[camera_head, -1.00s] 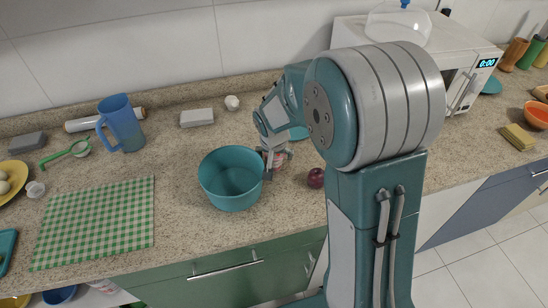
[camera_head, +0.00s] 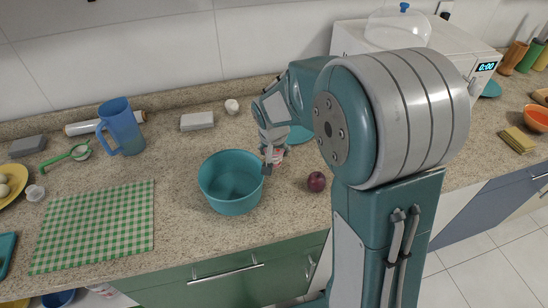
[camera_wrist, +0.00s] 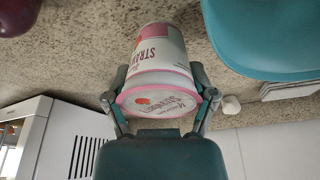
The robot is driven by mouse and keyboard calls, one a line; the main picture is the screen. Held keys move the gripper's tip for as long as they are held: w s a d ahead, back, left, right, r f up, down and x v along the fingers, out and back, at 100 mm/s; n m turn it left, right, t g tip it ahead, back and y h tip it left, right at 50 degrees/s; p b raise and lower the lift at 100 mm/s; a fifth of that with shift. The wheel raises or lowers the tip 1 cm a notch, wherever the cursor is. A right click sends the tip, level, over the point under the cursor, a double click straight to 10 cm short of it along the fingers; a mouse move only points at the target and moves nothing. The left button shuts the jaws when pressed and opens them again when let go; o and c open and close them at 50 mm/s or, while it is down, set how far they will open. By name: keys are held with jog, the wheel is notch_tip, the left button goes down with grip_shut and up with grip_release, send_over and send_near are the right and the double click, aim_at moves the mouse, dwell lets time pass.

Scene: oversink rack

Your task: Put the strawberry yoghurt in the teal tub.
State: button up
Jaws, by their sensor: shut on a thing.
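The strawberry yoghurt (camera_wrist: 158,62) is a white and pink cup with strawberry lettering. My gripper (camera_wrist: 160,98) is shut on it, one finger on each side near the pink lid, in the wrist view. In the head view my gripper (camera_head: 270,158) is just right of the teal tub, and the yoghurt (camera_head: 278,155) shows only in part behind the fingers. The teal tub (camera_head: 230,190) stands open on the counter and looks empty. Its side also shows at the upper right of the wrist view (camera_wrist: 265,45).
A plum-like dark red fruit (camera_head: 316,182) lies right of the tub. A green checked cloth (camera_head: 98,225) lies to the left. A blue jug (camera_head: 121,127), a grey-white block (camera_head: 197,121) and a white microwave (camera_head: 450,70) stand behind.

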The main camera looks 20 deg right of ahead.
jog(key=s+d+r, duration=0.3)
jog(key=s+r, duration=0.6)
jog(key=s, duration=0.4)
jog(key=shift+s+r, duration=0.35)
jog(key=shift+r, duration=0.05)
jog(key=shift+s, duration=0.1)
